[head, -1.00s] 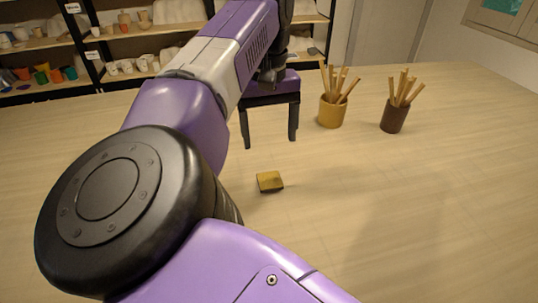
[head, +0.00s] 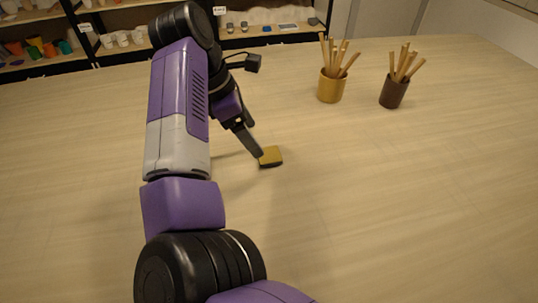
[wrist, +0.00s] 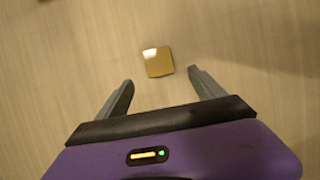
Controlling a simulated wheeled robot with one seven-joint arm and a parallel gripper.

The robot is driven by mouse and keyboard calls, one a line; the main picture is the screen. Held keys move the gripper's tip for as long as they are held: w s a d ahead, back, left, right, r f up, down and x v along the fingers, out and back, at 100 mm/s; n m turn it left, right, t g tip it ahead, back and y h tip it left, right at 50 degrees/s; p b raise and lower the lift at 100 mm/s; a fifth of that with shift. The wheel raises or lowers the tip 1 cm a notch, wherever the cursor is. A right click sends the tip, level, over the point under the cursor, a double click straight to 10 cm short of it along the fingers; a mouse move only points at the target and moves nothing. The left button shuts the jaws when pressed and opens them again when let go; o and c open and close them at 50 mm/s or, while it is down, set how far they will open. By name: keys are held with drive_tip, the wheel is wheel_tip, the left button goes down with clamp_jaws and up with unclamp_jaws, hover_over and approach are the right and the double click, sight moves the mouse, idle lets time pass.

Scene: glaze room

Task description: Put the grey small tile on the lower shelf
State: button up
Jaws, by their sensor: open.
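A small square ochre-yellow tile (head: 271,157) with a dark edge lies flat on the table. It also shows in the wrist view (wrist: 158,61), just beyond the gap between my fingers. My gripper (head: 254,138) is open and empty, its fingers low beside the tile in the head view. In the wrist view my gripper (wrist: 160,76) has its two fingertips apart, one to each side and short of the tile. I see no grey tile on the table. A flat grey-blue piece (head: 289,26) lies on the back shelf (head: 275,37), too small to make out.
A mustard pot (head: 331,88) and a dark brown pot (head: 394,93), both with wooden sticks, stand at the back right of the table. Shelves with cups and colored pots (head: 37,45) stand behind the table. The table's right and front are clear.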

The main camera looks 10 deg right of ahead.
sight(268, 155)
drive_tip(key=shift+p+x, duration=0.85)
drive_tip(key=shift+x, duration=3)
drive_tip(key=shift+d+r, duration=0.1)
drive_tip(key=shift+d, duration=0.1)
drive_tip(key=c, duration=1.7)
drive_tip(key=shift+o, duration=0.2)
drive_tip(key=shift+r, duration=0.1)
wheel_tip(268, 155, up, 20)
drive_tip(key=b, duration=0.2)
